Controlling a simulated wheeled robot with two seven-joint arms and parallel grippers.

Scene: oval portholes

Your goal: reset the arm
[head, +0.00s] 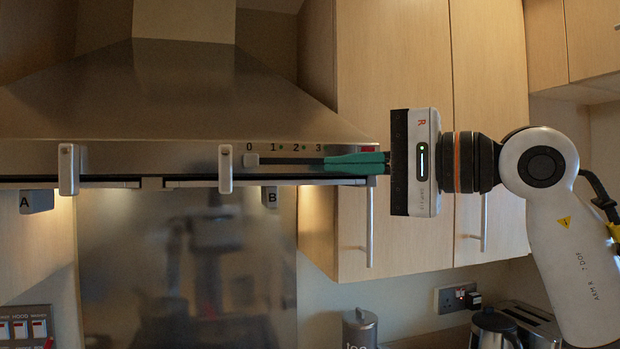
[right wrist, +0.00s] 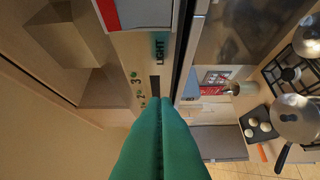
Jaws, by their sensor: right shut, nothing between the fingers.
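My right arm comes in from the right in the head view. Its gripper (head: 328,163) has green fingers pressed together, pointing left, with nothing between them. The fingers lie in front of the right end of the range hood's (head: 110,155) control strip, close to the number 3. I cannot tell whether they touch the hood. In the right wrist view the shut green fingers (right wrist: 160,101) point along the strip. My left gripper is not in view.
Light wall cupboards (head: 393,120) with bar handles stand behind my right gripper. Two pale handles (head: 225,169) hang on the hood's front edge. A kettle (head: 494,330) and a toaster (head: 535,325) stand at lower right. The right wrist view shows a pan (right wrist: 297,118) and hob.

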